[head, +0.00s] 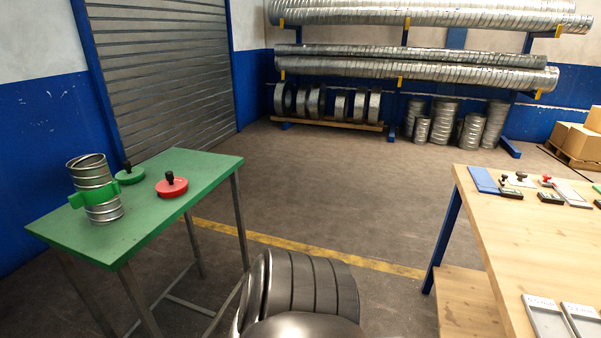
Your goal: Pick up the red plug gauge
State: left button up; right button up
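The red plug gauge (171,188), a red disc with a black knob handle, lies on the green table (180,215) at the left. Its knob points up and nothing covers it. A green plug gauge (130,177) with a similar black knob lies behind it to the left. A short metal spiral duct (97,176) stands slightly tilted in a green holder (78,199) at the table's left side, near the green gauge. Neither of my grippers is in the head view.
A wooden workbench (520,240) with stamps and flat panels stands at the right. A rack (406,40) of long ducts and a pallet of boxes (575,140) are at the back. The floor between table and workbench is open behind the dark ribbed shape at the bottom.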

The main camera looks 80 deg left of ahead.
aim_at(172, 187)
jog(key=u, duration=2.75)
jog(key=i, duration=0.45)
